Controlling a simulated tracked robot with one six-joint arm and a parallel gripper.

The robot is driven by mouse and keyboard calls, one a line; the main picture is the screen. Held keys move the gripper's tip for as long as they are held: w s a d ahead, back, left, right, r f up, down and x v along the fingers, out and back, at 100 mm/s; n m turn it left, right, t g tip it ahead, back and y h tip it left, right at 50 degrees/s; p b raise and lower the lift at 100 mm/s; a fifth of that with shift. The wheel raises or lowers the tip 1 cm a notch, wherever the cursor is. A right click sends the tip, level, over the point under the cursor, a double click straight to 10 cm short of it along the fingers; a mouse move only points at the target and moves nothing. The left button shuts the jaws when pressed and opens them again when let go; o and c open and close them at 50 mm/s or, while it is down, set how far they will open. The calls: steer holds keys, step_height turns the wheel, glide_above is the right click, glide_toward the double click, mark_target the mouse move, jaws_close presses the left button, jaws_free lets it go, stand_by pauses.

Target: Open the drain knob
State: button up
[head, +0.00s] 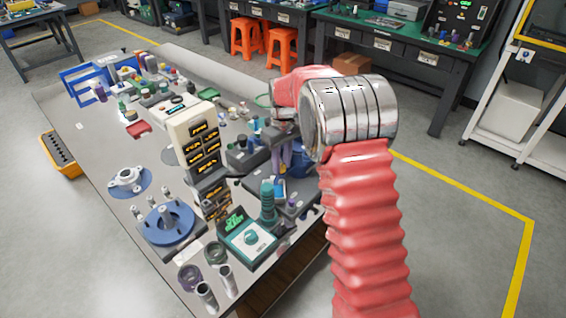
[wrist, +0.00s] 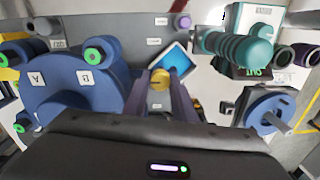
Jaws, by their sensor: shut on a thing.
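A round yellow knob (wrist: 160,79), which I take to be the drain knob, sits between the fingertips of my gripper (wrist: 160,82) in the wrist view. The two purple fingers reach in from both sides and are shut on it. In the head view, my gripper (head: 281,158) is low over the right part of the bench, and the knob is hidden there. A blue round housing (wrist: 70,85) with A and B labels and green-ringed ports is close to the left of the fingers. Part of it also shows in the head view (head: 302,160).
A blue-screened panel (wrist: 178,62) lies just beyond the fingers. A teal ribbed part (wrist: 236,45) stands to the right, with a blue flanged part (wrist: 266,108) below it. The bench (head: 100,165) is crowded. A tall labelled display (head: 195,140) stands left of my gripper.

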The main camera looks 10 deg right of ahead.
mark_target(283, 165)
steer(key=shift+w+r, duration=0.2)
steer(key=o, duration=1)
steer(key=shift+s+f, duration=0.1)
steer(key=shift+f, duration=0.05)
steer(key=shift+o, duration=0.2)
step_height(283, 165, up, 14)
steer(key=shift+d+f, duration=0.15)
steer(key=shift+d, duration=0.1)
